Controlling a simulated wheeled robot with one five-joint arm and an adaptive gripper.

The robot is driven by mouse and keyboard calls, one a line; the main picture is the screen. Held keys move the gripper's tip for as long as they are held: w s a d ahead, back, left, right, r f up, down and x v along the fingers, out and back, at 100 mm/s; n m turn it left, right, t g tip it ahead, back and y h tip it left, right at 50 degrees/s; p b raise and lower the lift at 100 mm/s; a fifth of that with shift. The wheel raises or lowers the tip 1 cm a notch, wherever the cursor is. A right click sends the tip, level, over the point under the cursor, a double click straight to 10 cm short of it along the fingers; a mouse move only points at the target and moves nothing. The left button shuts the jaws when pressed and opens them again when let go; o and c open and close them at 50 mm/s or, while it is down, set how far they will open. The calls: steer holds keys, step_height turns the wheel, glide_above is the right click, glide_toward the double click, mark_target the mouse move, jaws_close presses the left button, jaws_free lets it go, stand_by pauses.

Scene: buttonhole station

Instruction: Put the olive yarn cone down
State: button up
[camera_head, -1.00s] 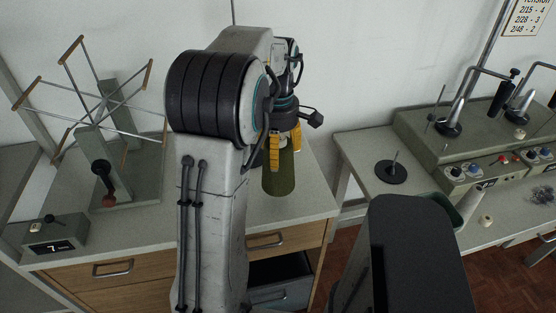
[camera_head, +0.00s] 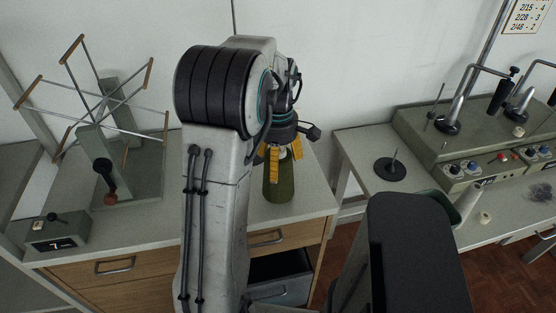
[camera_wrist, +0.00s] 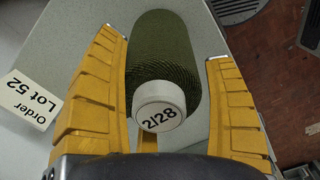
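The olive yarn cone (camera_head: 278,186) stands upright on the grey top of the wooden drawer cabinet (camera_head: 225,225), near its right end. In the wrist view the cone (camera_wrist: 168,55) shows its white tip marked 2/28 towards the camera. My gripper (camera_head: 284,165) is above and around the upper part of the cone.
A yarn winder (camera_head: 105,110) and a counter box (camera_head: 55,238) stand on the cabinet's left. A card reading Order Lot 52 (camera_wrist: 30,100) lies near the cone. An open drawer (camera_head: 280,278) is below. A machine table with a spindle disc (camera_head: 390,170) is right.

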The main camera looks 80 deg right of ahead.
steer(key=shift+o, duration=0.9)
steer(key=shift+r, duration=0.15)
